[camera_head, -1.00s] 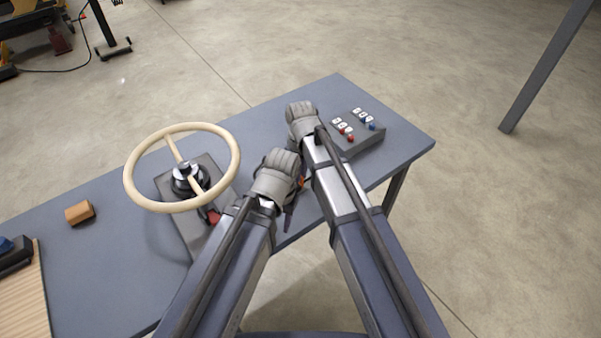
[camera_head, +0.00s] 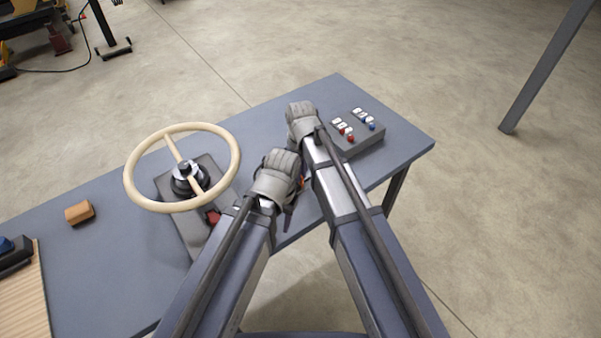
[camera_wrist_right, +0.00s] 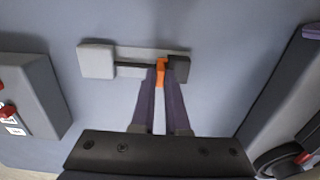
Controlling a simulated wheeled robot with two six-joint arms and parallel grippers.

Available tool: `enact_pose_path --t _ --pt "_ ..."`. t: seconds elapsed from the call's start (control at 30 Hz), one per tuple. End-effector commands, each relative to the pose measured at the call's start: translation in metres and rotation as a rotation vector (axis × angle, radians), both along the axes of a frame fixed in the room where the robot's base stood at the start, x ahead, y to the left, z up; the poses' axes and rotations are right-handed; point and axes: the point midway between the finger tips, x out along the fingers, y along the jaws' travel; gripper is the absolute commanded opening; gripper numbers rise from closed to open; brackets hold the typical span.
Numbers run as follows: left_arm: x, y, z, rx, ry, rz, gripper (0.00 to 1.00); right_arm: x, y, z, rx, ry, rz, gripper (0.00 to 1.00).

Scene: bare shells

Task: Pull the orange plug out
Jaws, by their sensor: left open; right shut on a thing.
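The orange plug (camera_wrist_right: 160,72) shows in the right wrist view, between a dark block (camera_wrist_right: 178,69) and a dark rod running from a pale grey block (camera_wrist_right: 96,61). My right gripper (camera_wrist_right: 160,85) has its two purple fingers shut on the orange plug. In the head view only a sliver of orange shows beside my left wrist, and the right fingertips are mostly hidden behind my arms. My left gripper (camera_head: 290,212) is the lower one in the head view. It is open, pointing down beside the right arm, and its fingertips are partly hidden.
A cream steering wheel (camera_head: 222,186) on a grey base stands to the left. A grey button box (camera_head: 363,141) with red, white and blue controls stands to the right. An orange-brown block (camera_head: 79,212) lies further left on the blue-grey table (camera_head: 100,268).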

Motion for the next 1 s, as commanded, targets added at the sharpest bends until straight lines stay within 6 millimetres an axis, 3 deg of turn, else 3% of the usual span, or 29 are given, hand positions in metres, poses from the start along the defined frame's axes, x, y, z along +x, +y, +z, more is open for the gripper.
enact_pose_path --t 0.23,0.47,0.7,0.73,1.0 --pt "0.0 0.0 0.0 0.0 0.0 0.0 0.5 0.003 -0.004 0.0 0.0 0.0 -0.001 0.0" --pt "0.0 0.0 0.0 0.0 0.0 0.0 0.5 0.021 -0.028 0.0 0.0 0.0 -0.003 0.0" --pt "0.0 0.0 0.0 0.0 0.0 0.0 0.5 0.022 -0.03 0.0 -0.004 -0.003 -0.002 0.0" --pt "0.0 0.0 0.0 0.0 0.0 0.0 0.5 0.022 -0.03 0.0 -0.004 -0.003 -0.002 0.15" --pt "0.0 0.0 0.0 0.0 0.0 0.0 0.5 0.021 -0.029 0.0 -0.002 -0.002 -0.001 0.42"
